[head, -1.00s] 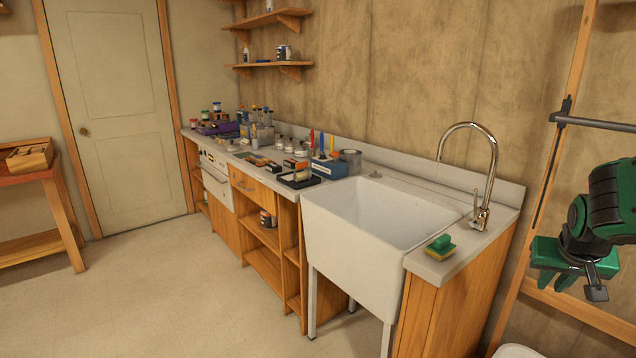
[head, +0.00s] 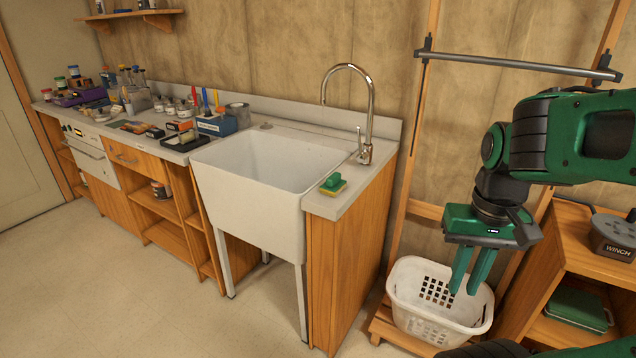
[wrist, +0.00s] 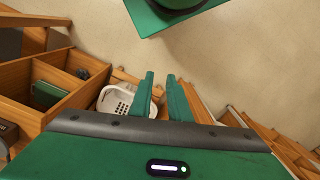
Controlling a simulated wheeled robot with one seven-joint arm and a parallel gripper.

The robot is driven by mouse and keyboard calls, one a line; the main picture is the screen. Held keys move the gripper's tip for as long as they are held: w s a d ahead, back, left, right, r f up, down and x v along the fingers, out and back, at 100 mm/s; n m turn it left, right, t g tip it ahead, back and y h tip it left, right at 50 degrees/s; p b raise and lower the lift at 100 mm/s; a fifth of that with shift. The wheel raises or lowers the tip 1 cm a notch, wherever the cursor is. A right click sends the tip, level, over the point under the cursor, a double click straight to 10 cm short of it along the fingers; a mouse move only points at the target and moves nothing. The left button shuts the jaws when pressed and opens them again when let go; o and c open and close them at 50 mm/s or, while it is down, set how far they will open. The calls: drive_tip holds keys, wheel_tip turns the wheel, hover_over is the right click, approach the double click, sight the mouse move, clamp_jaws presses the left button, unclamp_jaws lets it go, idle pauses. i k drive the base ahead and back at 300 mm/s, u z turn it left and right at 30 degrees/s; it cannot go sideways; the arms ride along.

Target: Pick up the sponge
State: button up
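The sponge (head: 333,184) is small, green on top with yellow showing below. It lies on the narrow counter at the right of the sink, near the counter's front edge. My gripper (head: 465,288) is to the right of the sponge and the counter end, pointing down in front of a white basket. Its two green fingers stand apart with nothing between them, and the wrist view also shows this gap (wrist: 160,88). The sponge does not show in the wrist view.
The white sink (head: 250,175) and tall faucet (head: 370,110) stand beside the sponge. A white laundry basket (head: 430,320) sits low under my gripper. A wooden shelf unit (head: 575,235) with a winch (head: 615,235) is at the right. The floor left of the sink is clear.

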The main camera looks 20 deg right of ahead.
sight(334, 185)
drive_tip(key=u, duration=0.25)
drive_tip(key=i, duration=1)
drive_tip(key=u, duration=0.25)
